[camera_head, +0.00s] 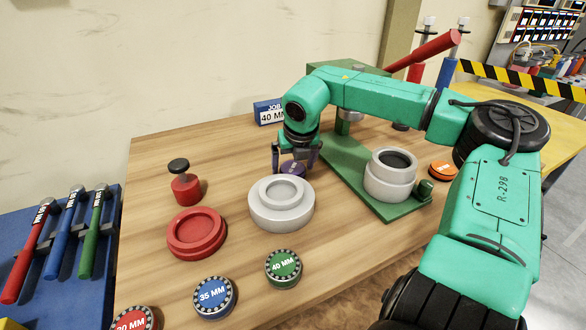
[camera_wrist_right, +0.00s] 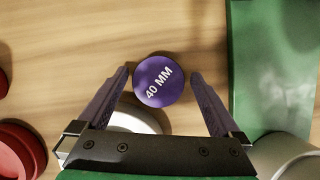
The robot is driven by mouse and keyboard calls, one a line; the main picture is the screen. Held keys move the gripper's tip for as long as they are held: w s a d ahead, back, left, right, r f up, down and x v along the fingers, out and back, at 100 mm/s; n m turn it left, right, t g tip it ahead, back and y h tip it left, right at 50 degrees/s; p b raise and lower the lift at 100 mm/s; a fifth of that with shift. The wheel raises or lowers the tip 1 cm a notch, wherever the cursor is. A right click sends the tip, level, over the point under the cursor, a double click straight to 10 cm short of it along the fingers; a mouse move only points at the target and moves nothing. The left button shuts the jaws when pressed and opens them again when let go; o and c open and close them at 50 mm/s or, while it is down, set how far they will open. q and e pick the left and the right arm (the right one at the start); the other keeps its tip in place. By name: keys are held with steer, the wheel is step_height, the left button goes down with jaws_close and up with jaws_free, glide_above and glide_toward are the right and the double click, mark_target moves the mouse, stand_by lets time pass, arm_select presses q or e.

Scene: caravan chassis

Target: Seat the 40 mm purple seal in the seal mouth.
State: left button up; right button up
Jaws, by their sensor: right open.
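The purple seal, a disc marked 40 MM, (camera_head: 293,168) lies on the wooden table behind the white stepped ring. It also shows whole in the right wrist view (camera_wrist_right: 160,82). My right gripper (camera_head: 296,167) is open over it, with one finger on each side; in the wrist view gaps show between the disc and both fingers (camera_wrist_right: 160,76). The grey cylinder (camera_head: 388,188) with a dark round mouth stands on the green press base. The white stepped ring (camera_head: 265,213) has a shallow recess on top. No label shows which is the seal mouth. My left gripper is not in view.
A green press (camera_head: 345,160) with a red lever (camera_head: 430,52) stands right. A red dish (camera_head: 196,233), red stamp-like piece (camera_head: 186,188), green 40 MM disc (camera_head: 283,266), blue 35 MM disc (camera_head: 214,297) and orange disc (camera_head: 441,171) lie around. A blue JOB 40 MM sign (camera_head: 268,113) stands behind.

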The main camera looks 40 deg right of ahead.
mark_target(293, 167)
steer(key=shift+w+f, duration=0.1)
steer(key=c, duration=1.4)
step_height(293, 167, up, 20)
steer(key=shift+p, duration=0.35)
